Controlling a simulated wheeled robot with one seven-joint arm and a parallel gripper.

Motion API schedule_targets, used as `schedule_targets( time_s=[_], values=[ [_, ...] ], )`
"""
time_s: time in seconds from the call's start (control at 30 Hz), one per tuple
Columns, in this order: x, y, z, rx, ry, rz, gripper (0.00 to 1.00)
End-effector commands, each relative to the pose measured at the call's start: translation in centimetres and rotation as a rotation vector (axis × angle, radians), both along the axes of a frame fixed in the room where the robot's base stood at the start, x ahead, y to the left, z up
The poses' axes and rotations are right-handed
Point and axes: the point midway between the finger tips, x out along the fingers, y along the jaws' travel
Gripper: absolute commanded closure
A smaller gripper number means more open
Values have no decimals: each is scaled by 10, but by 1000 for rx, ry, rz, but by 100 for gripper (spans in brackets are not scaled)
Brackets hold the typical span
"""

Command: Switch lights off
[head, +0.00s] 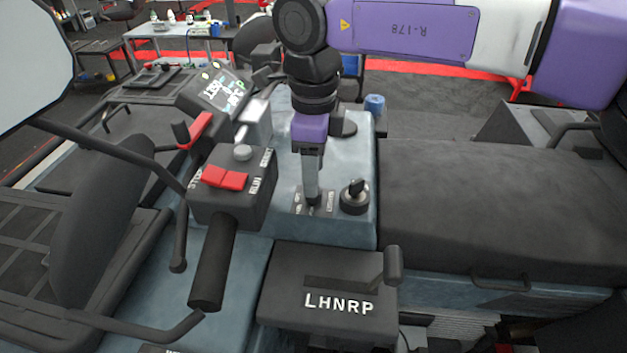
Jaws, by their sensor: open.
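My gripper (312,193) points straight down over a small dark switch plate (327,206) on the blue-grey console. White lettering on the plate is too small to read for certain; it may say LIGHTS. The fingertips are at the plate or just above it, and I cannot tell whether they touch it. The gripper hides most of the switch, so its position cannot be seen. The jaws are open, though the fingers look close together from this side.
A black key knob (354,196) stands just right of the gripper. Left are the handlebar grip (213,262), a control box with red switches (225,177) and a lit display (222,92). In front is the LHNRP gear selector (328,285); a black seat (480,215) is right.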

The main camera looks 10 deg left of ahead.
Motion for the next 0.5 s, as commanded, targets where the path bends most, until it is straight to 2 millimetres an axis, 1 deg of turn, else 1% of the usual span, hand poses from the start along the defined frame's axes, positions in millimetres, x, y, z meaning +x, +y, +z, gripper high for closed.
schedule_targets(
  time_s=[0.03, 0.1, 0.2, 0.33, 0.5],
  values=[
    [-1, 0, -8, 0, 4, 1, 49],
    [-1, 0, -18, 0, 3, 1, 49],
    [-1, 0, -30, -1, 2, 1, 49],
    [-1, 1, -38, 1, 1, 2, 49],
    [-1, 1, -41, 0, 0, 2, 49]
  ],
)
